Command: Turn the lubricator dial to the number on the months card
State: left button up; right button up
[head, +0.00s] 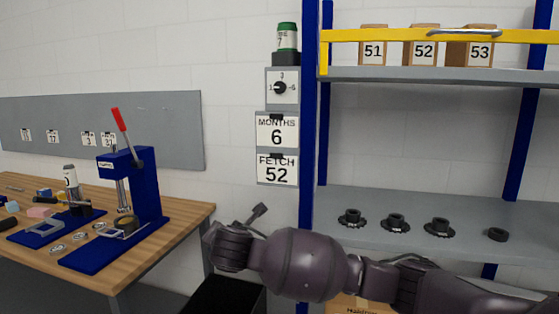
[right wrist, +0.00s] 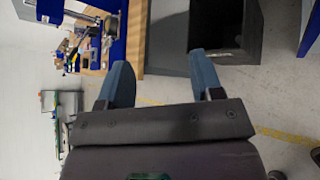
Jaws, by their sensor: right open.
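The lubricator (head: 287,38), a green-capped canister in a black base, is mounted on the wall left of the shelf's blue post. Below it is a white plate with a black round dial (head: 280,88) and small marks that look like 1, 3 and 6; its pointer's setting is too small to read surely. The months card (head: 277,131) under it reads 6. My right gripper (right wrist: 160,70) is open and empty, its two blue-grey fingers wide apart in the right wrist view. In the head view my right arm reaches left, its hand below the cards and apart from the dial. My left gripper is out of view.
A card (head: 277,170) reads FETCH 52. The shelf (head: 450,76) holds boxes 51, 52 and 53 behind a yellow bar (head: 400,36). Black parts sit on the lower shelf. A wooden bench (head: 180,222) with a blue press (head: 145,190) stands left; a dark bin (head: 228,295) is below.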

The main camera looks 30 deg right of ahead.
jog(key=w+d+r+n+h+p, duration=0.1)
jog(key=d+r+h, duration=0.2)
jog(key=r, duration=0.7)
jog(key=w+d+r+n+h+p, duration=0.1)
jog(key=d+r+h, duration=0.2)
jog(key=r, duration=0.7)
jog(key=g+h, duration=0.1)
jog(key=h, duration=0.3)
send_near(279, 86)
jog(key=shift+m, duration=0.3)
jog(key=p+x, duration=0.3)
jog(key=x, duration=0.6)
jog(key=shift+w+d, duration=0.25)
jog(key=shift+d, duration=0.05)
jog(key=c, duration=0.9)
